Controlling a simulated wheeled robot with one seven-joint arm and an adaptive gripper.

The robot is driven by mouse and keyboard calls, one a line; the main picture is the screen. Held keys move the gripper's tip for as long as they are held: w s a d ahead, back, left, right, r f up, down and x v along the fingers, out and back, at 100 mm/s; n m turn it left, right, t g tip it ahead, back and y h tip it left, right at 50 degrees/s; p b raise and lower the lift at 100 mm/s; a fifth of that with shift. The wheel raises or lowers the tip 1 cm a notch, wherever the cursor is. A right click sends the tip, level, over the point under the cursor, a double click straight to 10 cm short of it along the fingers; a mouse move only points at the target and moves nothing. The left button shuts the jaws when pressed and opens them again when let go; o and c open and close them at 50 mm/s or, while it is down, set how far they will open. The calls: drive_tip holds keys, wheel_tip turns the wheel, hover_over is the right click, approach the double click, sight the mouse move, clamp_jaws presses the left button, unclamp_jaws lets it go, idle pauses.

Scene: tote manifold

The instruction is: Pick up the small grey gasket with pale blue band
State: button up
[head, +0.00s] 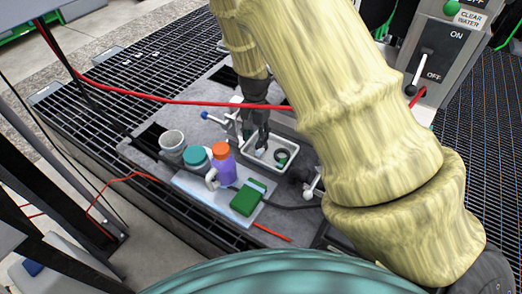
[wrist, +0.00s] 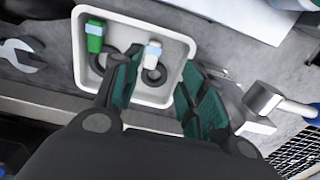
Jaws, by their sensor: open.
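A white tote (wrist: 182,28) holds two small banded pieces. The pale grey-white piece with a pale blue band (wrist: 153,50) fits the named gasket and lies beside or on a dark ring (wrist: 155,75). To its left is a green piece with a pale blue band (wrist: 95,38), near another dark ring. My gripper (wrist: 160,69) is open and empty, with its teal-padded fingers either side of the pale piece in the wrist view. In the head view my gripper (head: 262,137) reaches down over the tote (head: 293,168). I cannot tell the exact height gap.
A wrench (wrist: 20,55) lies left of the tote. A blue-handled valve (wrist: 290,105) stands close on the right. In the head view, a grey cup (head: 172,142), a teal-lidded jar (head: 196,157), an orange-capped purple bottle (head: 222,163) and a green block (head: 246,200) stand left of and before the tote.

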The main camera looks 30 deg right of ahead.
sight(257, 151)
drive_tip(key=shift+d+f, duration=0.15)
drive_tip(key=shift+f, duration=3.85)
drive_tip(key=c, duration=0.5)
